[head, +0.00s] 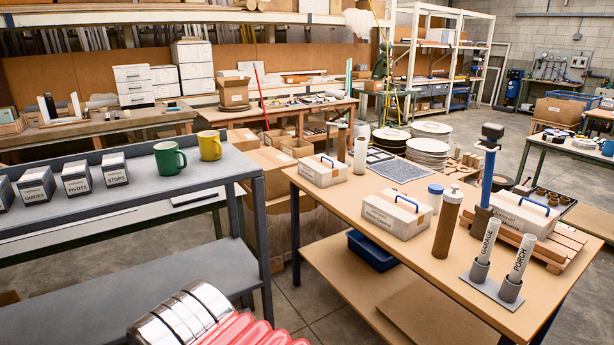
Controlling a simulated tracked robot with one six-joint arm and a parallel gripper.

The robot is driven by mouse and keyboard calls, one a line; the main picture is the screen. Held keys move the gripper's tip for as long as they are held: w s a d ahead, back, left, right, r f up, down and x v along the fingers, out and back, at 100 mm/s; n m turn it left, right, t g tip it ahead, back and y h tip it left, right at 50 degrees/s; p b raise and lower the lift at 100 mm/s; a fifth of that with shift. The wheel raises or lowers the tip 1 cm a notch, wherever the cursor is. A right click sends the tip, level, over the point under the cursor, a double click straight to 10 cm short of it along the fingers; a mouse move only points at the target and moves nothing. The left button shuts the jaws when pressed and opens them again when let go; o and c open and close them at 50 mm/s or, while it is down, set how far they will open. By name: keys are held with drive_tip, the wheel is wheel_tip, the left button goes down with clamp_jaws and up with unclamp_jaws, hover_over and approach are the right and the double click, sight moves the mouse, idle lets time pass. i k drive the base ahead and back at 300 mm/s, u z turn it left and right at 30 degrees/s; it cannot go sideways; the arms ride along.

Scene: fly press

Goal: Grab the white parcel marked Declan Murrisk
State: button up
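Three white parcels with blue handles are on the tan table. One parcel (322,173) lies at the table's far left. A second parcel (392,218) lies near the middle, with a label on its front side. A third parcel (523,217) rests on a wooden pallet (568,243) at the right. The names on their labels are too small to read, so I cannot tell which one says Declan Murrisk. My gripper is not clearly in view. Red ribbed and chrome parts at the bottom edge look like part of my body.
A brown bottle (447,222) and blue-lidded jar (435,198) stand beside the middle parcel. Tubes marked GARAGE (489,240) and PORCH (521,260) stand in a grey holder. A blue post (488,180) rises near the third parcel. The grey bench (110,205) holds mugs and labelled boxes.

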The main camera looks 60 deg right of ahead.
sight(526, 216)
drive_tip(key=u, duration=0.05)
drive_tip(key=i, duration=0.85)
drive_tip(key=z, duration=3.25)
